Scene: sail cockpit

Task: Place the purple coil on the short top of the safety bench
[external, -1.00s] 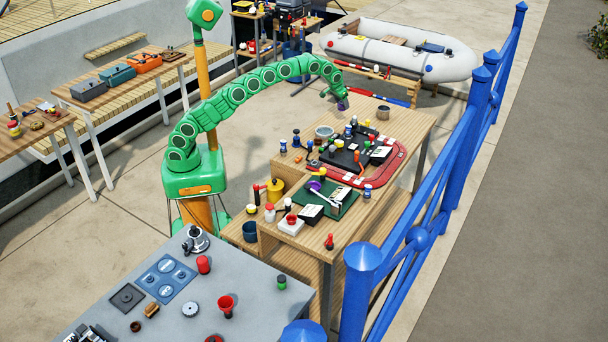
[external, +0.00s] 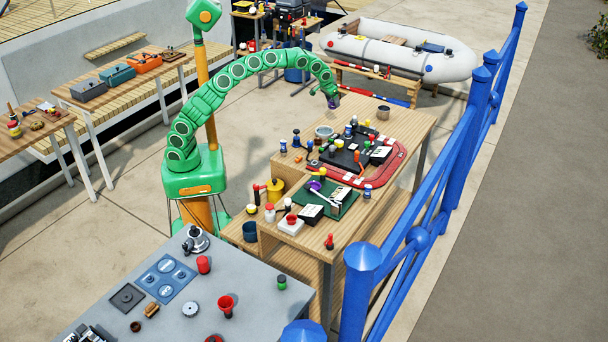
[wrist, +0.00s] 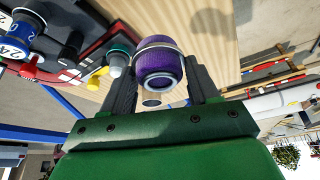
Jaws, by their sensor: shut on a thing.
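My gripper (external: 332,103) is shut on the purple coil, which is held in the air near the far left end of the wooden bench (external: 407,122). In the wrist view, the purple coil (wrist: 160,65) sits upright between the two dark fingers of my gripper (wrist: 162,84), with a pale band round its upper part. In the external view the coil (external: 335,101) is small and partly hidden by the gripper. Wooden bench top shows behind the coil in the wrist view (wrist: 130,12). I cannot tell for sure which part is the short top.
The bench holds a red-edged black tray (external: 350,158) with several small items, a grey bowl (external: 324,131), a brown cup (external: 383,113) and a green mat (external: 345,205). A blue railing (external: 425,215) runs along the right. A grey dinghy (external: 400,50) rests behind.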

